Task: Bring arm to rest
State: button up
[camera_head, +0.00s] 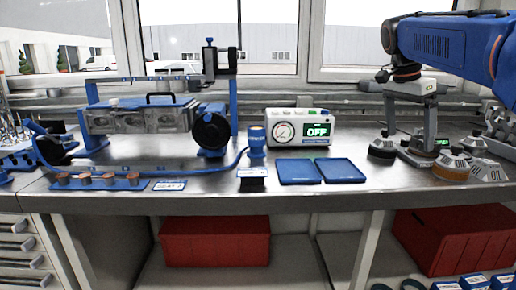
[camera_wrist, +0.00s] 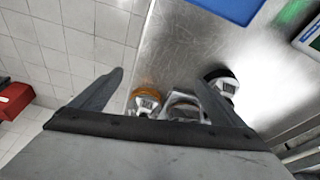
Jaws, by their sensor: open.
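My gripper (camera_head: 408,142) is at the right side of the metal workbench (camera_head: 330,203), at the end of my blue arm. Its fingers point down, spread apart, among several grey oil-filter-like parts. In the wrist view my gripper (camera_wrist: 160,80) shows two separated fingers with nothing clamped between them. An orange-rimmed part (camera_wrist: 147,97) and a grey part (camera_wrist: 183,104) lie below between the fingers. A black-rimmed part (camera_wrist: 222,82) is by the right finger. I cannot tell whether the fingers touch any part.
A gauge box (camera_head: 298,131) reading OFF and two blue trays (camera_head: 342,170) stand left of my gripper. A clamped engine block (camera_head: 140,119) stands further left. Red bins (camera_head: 215,241) are under the bench. The window is behind my arm.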

jog(key=s+a+f+n+t+y, duration=0.1)
jog(key=s+a+f+n, duration=0.3)
jog(key=s+f, duration=0.5)
jog(key=s+a+f+n+t+y, duration=0.1)
jog(key=s+a+f+n, duration=0.2)
jog(key=s+f+n, duration=0.3)
jog(key=s+a+f+n+t+y, duration=0.1)
jog(key=s+a+f+n, duration=0.3)
jog(key=s+f, duration=0.8)
jog(key=shift+a+f+n+t, duration=0.3)
jog(key=shift+f+n+t, duration=0.2)
jog(key=shift+f+n, duration=0.3)
